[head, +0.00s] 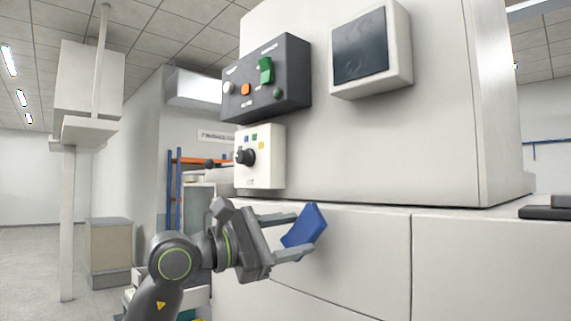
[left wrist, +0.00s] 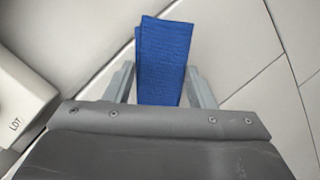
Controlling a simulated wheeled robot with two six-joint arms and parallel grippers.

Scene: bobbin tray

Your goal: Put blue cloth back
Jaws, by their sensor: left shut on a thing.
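The blue cloth (head: 305,231) is a folded, flat piece, held tilted between the fingers of my left gripper (head: 290,236) in the head view. In the left wrist view the blue cloth (left wrist: 164,60) stands out beyond the fingertips of my left gripper (left wrist: 160,88). The gripper is shut on it. The cloth is in the air in front of the pale machine's lower panels (head: 350,250). My right gripper is not in view.
A dark control box (head: 266,80) with buttons, a white switch box (head: 260,157) with a black knob and a screen (head: 362,48) jut from the machine above the gripper. A dark flat object (head: 545,213) lies on the ledge at right. A cabinet (head: 110,250) stands at left.

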